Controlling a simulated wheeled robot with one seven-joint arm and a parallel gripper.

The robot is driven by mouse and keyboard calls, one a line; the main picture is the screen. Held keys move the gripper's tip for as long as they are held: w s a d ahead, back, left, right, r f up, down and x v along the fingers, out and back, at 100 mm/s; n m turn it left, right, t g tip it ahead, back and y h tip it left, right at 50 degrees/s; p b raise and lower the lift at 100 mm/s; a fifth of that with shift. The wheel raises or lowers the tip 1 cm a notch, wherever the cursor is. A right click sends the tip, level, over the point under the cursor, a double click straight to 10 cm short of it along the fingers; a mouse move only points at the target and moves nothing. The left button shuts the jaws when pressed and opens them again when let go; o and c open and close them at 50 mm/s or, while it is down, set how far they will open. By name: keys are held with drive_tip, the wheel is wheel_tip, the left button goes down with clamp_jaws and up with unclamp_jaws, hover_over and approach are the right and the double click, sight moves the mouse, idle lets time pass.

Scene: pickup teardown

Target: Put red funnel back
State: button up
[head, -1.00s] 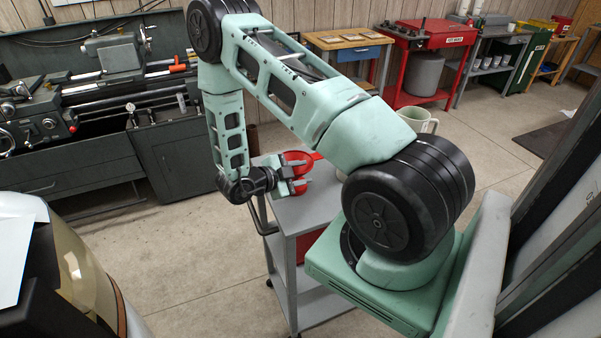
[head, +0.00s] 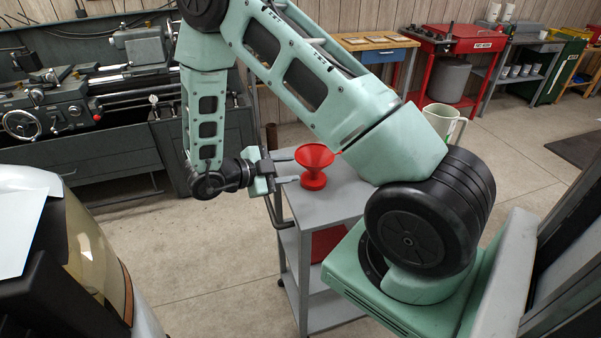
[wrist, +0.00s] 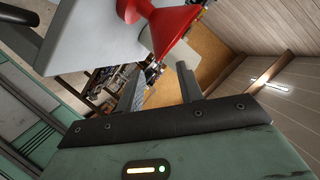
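The red funnel (head: 314,166) stands on the grey cart's top (head: 330,203), wide mouth up, with its narrower red base on the surface. In the wrist view the funnel (wrist: 172,28) is at the top, beyond the fingertips. My gripper (head: 287,167) is at the cart's left edge, its two fingers apart and pointing at the funnel. In the wrist view the open fingers (wrist: 158,88) have nothing between them. The funnel appears clear of the fingers.
The cart's handle (head: 280,215) is just below my gripper. A dark lathe (head: 110,95) stands at the back left. Open floor (head: 215,260) lies left of the cart.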

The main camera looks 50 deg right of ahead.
drive_tip(key=w+a+r+n+t+y, duration=0.2)
drive_tip(key=w+a+n+t+y, duration=0.4)
drive_tip(key=w+a+t, duration=0.4)
drive_tip(key=w+a+r+n+t+y, duration=0.1)
drive_tip(key=a+r+n+y, duration=0.2)
drive_tip(key=a, duration=0.4)
drive_tip(key=w+a+r+n+t+y, duration=0.1)
drive_tip(key=a+r+n+y, duration=0.15)
drive_tip(key=a+n, duration=0.35)
drive_tip(key=s+a+r+n+g+y, duration=0.4)
drive_tip(key=s+a+n+y, duration=0.3)
drive_tip(key=s+a+n, duration=0.6)
drive_tip(key=s+d+r+n+g+h, duration=0.1)
drive_tip(key=s+d+n+g+h, duration=0.1)
drive_tip(key=s, duration=0.6)
drive_tip(key=s+d+r+n+g+h, duration=0.1)
drive_tip(key=s+d+n+h, duration=0.1)
drive_tip(key=s+d+n, duration=0.2)
drive_tip(key=s+n, duration=0.3)
drive_tip(key=s, duration=0.1)
drive_tip(key=shift+s+g, duration=0.3)
drive_tip(key=shift+g, duration=0.1)
